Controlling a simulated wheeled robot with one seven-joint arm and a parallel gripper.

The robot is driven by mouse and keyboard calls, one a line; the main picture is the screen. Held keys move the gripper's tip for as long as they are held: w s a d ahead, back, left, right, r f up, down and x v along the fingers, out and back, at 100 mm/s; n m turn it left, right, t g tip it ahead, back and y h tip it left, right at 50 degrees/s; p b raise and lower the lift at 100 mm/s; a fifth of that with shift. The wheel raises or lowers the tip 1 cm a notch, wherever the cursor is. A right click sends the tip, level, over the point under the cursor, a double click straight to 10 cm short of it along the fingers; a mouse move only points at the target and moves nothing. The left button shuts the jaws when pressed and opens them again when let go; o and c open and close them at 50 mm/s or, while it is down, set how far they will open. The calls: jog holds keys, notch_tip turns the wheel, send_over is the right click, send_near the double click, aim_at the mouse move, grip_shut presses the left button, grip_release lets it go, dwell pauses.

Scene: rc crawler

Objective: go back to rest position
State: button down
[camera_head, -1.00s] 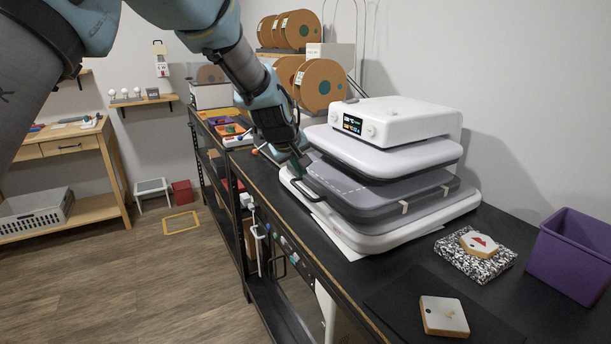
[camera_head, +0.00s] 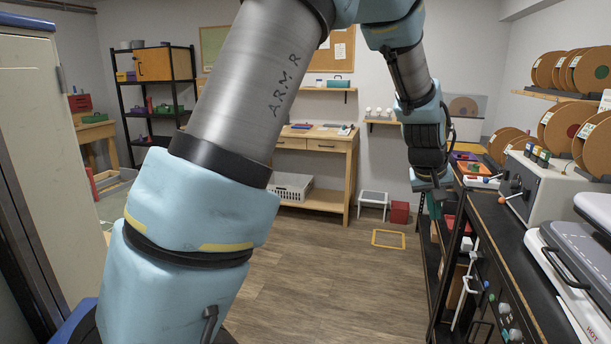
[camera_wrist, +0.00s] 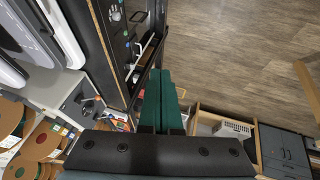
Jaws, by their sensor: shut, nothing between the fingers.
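My gripper (camera_head: 434,206) hangs at the end of my arm, right of centre in the head view, pointing down near the left edge of the black workbench (camera_head: 513,265). In the wrist view its green fingers (camera_wrist: 160,98) lie together with nothing between them. The fingers look apart from the bench, over or beside its edge. My arm crosses the middle of the head view.
The heat press (camera_head: 575,290) is at the right edge, beside a grey box (camera_head: 540,185) and cardboard spools (camera_head: 566,126). A wooden table (camera_head: 318,160) stands at the back. A yellow floor frame (camera_head: 388,239) and red box (camera_head: 399,212) lie near the bench. The central floor is open.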

jog(key=a+f+n+y, duration=0.2)
jog(key=a+y, duration=0.1)
jog(key=a, duration=2.3)
jog(key=s+a+f, duration=0.1)
jog(key=s+a, duration=0.3)
jog(key=a, duration=0.3)
jog(key=s+a+f+g+y, duration=0.1)
jog(key=s+a, duration=0.3)
jog(key=a, duration=0.3)
jog(key=shift+s+a+n+g+b, duration=0.2)
jog(key=shift+a+n+g+b, duration=0.1)
jog(key=shift+a+n+b, duration=0.1)
jog(key=shift+w+d, duration=0.1)
